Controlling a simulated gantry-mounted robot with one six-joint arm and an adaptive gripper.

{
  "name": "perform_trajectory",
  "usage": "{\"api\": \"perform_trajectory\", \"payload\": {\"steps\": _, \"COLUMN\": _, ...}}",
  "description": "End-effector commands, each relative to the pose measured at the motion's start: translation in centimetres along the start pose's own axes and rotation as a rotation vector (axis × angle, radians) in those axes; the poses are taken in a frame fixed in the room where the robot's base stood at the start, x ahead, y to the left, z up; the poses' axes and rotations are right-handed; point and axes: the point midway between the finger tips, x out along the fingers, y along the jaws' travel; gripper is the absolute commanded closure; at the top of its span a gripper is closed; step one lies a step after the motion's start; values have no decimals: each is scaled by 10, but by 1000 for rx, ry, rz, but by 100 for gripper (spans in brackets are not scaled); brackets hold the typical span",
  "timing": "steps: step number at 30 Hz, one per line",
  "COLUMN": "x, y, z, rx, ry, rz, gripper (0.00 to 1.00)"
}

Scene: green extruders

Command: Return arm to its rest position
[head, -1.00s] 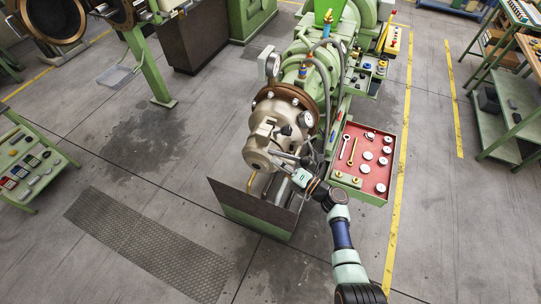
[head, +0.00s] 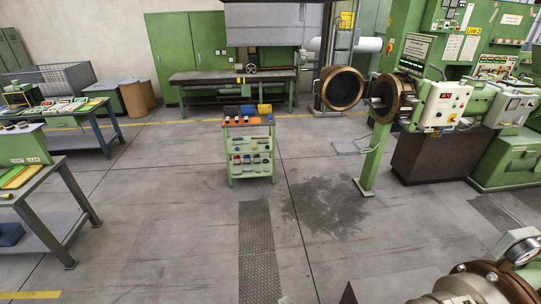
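My arm and my gripper do not show in the head view at this moment. Part of the extruder's bronze and metal head (head: 478,285), with a round pressure gauge (head: 522,247), shows at the lower right corner. The rest of that machine is cut off by the frame edge.
A green tool cart (head: 249,150) stands mid-floor. A workbench (head: 232,84) and green cabinets (head: 188,58) line the back. Tables (head: 78,115) stand at the left. An open round die (head: 344,88) and control boxes (head: 447,105) are at the right.

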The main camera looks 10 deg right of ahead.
Motion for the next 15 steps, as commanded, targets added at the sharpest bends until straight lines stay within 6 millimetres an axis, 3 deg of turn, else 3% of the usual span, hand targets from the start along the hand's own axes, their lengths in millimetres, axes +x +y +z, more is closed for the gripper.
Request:
{"api": "perform_trajectory", "payload": {"steps": 1, "x": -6, "y": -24, "z": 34, "rx": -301, "ry": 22, "rz": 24, "gripper": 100}}
{"api": "perform_trajectory", "payload": {"steps": 3, "x": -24, "y": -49, "z": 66, "rx": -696, "ry": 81, "rz": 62, "gripper": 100}}
{"api": "perform_trajectory", "payload": {"steps": 6, "x": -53, "y": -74, "z": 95, "rx": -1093, "ry": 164, "rz": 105, "gripper": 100}}
{"api": "perform_trajectory", "payload": {"steps": 10, "x": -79, "y": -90, "z": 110, "rx": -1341, "ry": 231, "rz": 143, "gripper": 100}}
{"api": "perform_trajectory", "payload": {"steps": 15, "x": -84, "y": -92, "z": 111, "rx": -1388, "ry": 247, "rz": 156, "gripper": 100}}
